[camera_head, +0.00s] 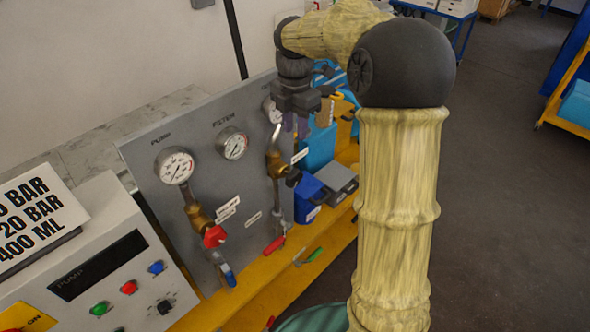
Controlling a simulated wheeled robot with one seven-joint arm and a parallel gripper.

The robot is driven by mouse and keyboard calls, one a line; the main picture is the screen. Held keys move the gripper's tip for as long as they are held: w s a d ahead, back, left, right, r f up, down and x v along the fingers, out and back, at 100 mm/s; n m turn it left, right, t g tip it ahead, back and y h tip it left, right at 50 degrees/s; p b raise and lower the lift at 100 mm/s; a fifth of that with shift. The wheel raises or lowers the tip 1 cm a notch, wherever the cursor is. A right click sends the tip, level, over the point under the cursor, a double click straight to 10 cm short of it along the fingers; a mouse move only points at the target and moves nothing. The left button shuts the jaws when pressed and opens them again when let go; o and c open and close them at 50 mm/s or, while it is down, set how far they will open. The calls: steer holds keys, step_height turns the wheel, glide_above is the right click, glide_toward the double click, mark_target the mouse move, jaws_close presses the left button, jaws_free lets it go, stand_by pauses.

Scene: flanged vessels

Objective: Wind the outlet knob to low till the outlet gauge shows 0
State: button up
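A grey panel (150,190) carries three round gauges. The rightmost gauge (271,110) is partly hidden behind my gripper; its label and needle cannot be read, so I cannot confirm that it is the outlet gauge. Below it is a brass valve (276,163) with a black knob (293,177) on its right, perhaps the outlet knob. My gripper (290,125) hangs in front of the panel beside the rightmost gauge, above the black knob and apart from it. Its fingers are small and dark here, and their opening cannot be made out.
The pump gauge (175,166) and a middle gauge (232,143) sit left on the panel. A red knob (215,236) and red lever (274,245) stick out below. Blue containers (308,195) stand right of the panel on a yellow bench (290,282). Open floor lies right.

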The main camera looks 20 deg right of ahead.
mark_target(295, 170)
step_height(295, 170, down, 15)
steer(key=p, duration=0.3)
jaws_close()
